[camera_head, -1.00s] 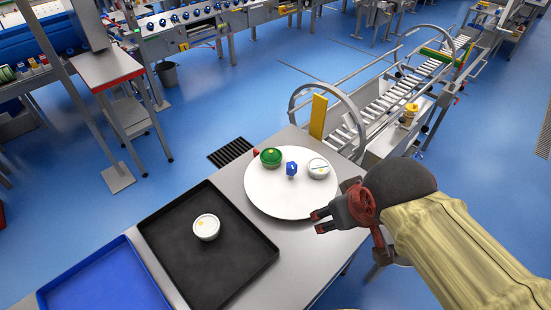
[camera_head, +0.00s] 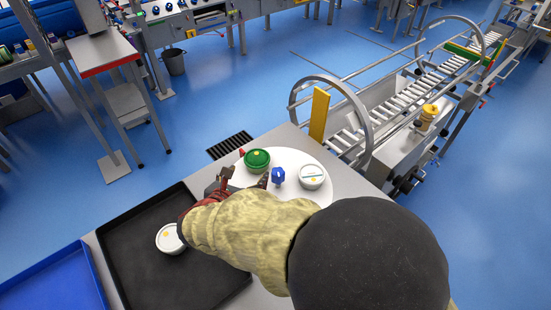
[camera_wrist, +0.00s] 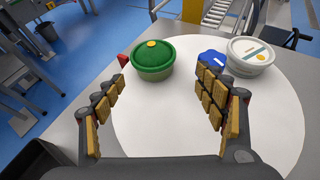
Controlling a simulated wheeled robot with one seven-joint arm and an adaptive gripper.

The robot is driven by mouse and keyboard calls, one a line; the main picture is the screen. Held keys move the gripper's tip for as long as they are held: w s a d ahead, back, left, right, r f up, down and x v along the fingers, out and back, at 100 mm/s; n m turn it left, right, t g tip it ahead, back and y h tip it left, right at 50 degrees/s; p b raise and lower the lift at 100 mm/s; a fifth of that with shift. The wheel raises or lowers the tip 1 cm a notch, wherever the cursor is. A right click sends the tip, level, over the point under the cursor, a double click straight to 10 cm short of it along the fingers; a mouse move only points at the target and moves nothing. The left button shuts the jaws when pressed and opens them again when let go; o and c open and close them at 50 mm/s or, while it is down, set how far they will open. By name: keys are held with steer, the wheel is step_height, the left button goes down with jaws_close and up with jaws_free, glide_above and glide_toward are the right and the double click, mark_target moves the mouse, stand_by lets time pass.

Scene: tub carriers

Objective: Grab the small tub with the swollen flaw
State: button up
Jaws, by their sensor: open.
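A small green tub (camera_head: 257,160) with a domed, bulging lid and a yellow dot stands on the round white plate (camera_head: 292,156). In the wrist view the green tub (camera_wrist: 153,60) is upright, ahead of my gripper (camera_wrist: 164,72) and a little left of centre. A small white tub (camera_head: 312,176) with a flatter lid bearing a dark stripe stands at the plate's right. Another white tub (camera_head: 171,239), with a yellow dot, sits in the black tray (camera_head: 122,235), partly hidden by my arm. My gripper (camera_head: 245,179) is open and empty, over the plate's near-left side, apart from the green tub.
A blue faceted object (camera_wrist: 212,58) stands between the green and white tubs. A small red piece (camera_wrist: 123,60) is just left of the green tub. A blue tray (camera_head: 55,290) lies at lower left. A roller conveyor with a hoop frame (camera_head: 365,120) stands beyond the table.

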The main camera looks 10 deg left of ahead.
mark_target(252, 167)
steer(key=shift+w+a+f+n, duration=0.1)
steer(key=shift+a+f+n, duration=0.3)
steer(key=shift+a, duration=0.15)
steer(key=b+x, duration=0.2)
steer(key=x, duration=0.4)
steer(key=shift+a, duration=0.1)
steer(key=shift+w+r+b+x, duration=0.15)
steer(key=shift+b+x, duration=0.35)
steer(key=shift+x, duration=0.5)
steer(key=shift+w+r+b+x, duration=0.15)
steer(key=shift+b+x, duration=0.3)
steer(key=shift+x, duration=0.5)
steer(key=shift+s+r+b+x, duration=0.15)
steer(key=shift+b+x, duration=0.35)
steer(key=shift+x, duration=0.5)
steer(key=shift+w+r, duration=0.1)
steer(key=shift+r, duration=0.05)
steer(key=shift+c, duration=0.5)
steer(key=c, duration=0.7)
steer(key=shift+c, duration=0.9)
